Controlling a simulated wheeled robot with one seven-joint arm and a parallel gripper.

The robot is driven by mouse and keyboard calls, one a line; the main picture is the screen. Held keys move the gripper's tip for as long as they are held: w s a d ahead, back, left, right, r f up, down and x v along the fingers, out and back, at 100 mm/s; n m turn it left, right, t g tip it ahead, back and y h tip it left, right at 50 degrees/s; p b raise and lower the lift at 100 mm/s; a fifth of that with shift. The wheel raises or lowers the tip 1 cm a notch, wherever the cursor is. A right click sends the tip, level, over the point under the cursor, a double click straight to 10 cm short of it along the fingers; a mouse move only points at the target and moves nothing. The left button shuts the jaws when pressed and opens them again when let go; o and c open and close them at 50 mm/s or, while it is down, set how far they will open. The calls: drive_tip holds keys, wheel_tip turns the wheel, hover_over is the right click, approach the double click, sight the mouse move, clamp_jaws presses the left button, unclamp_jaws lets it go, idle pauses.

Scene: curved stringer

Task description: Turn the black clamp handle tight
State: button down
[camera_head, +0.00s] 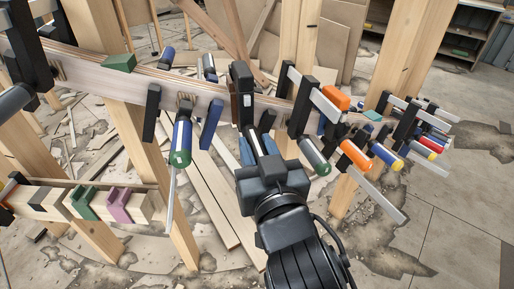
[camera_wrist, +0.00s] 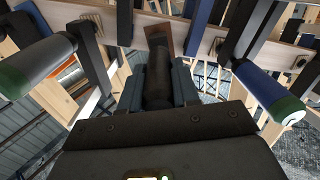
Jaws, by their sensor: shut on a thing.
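The black clamp handle (camera_wrist: 157,82) is a dark cylinder in the middle of the wrist view. It points back toward my wrist. My gripper (camera_wrist: 157,88) is shut on it, one finger on each side. In the head view my gripper (camera_head: 260,150) is at the centre, its blue-grey fingers at the lower end of a black clamp (camera_head: 241,85). The clamp sits on the curved wooden stringer (camera_head: 140,78). The handle is mostly hidden by my gripper in the head view. A brown pad (camera_wrist: 165,35) shows at the stringer beyond the handle.
A clamp with a blue, white and green handle (camera_head: 181,143) hangs to the left. A dark green handle (camera_head: 314,155) is close to my gripper's right. Orange (camera_head: 355,155) and blue-yellow handles (camera_head: 386,157) crowd farther right. A wooden post (camera_head: 140,150) stands left.

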drive_tip(key=c, duration=0.8)
unclamp_jaws()
drive_tip(key=shift+v, duration=3.9)
drive_tip(key=v, duration=0.6)
drive_tip(key=shift+s+d+r+b, duration=0.1)
drive_tip(key=shift+s+d+b, duration=0.05)
drive_tip(key=shift+s+b, duration=0.2)
drive_tip(key=s+d+m+g+h+p, duration=0.1)
drive_tip(key=s+d+p, duration=0.2)
drive_tip(key=s+d, duration=0.3)
drive_tip(key=s+d+m+h+p, duration=0.1)
drive_tip(key=s+d+h+p, duration=0.1)
drive_tip(key=s+d, duration=0.4)
drive_tip(key=s+d+m+g+h+p, duration=0.1)
drive_tip(key=s+d+p, duration=0.3)
drive_tip(key=s, duration=0.7)
drive_tip(key=shift+d+f+g+h, duration=0.15)
drive_tip(key=shift+d+f+h, duration=0.1)
drive_tip(key=shift+d, duration=0.4)
drive_tip(key=shift+d+f+g+h, duration=0.15)
drive_tip(key=shift+d+h, duration=0.1)
drive_tip(key=shift+d, duration=0.45)
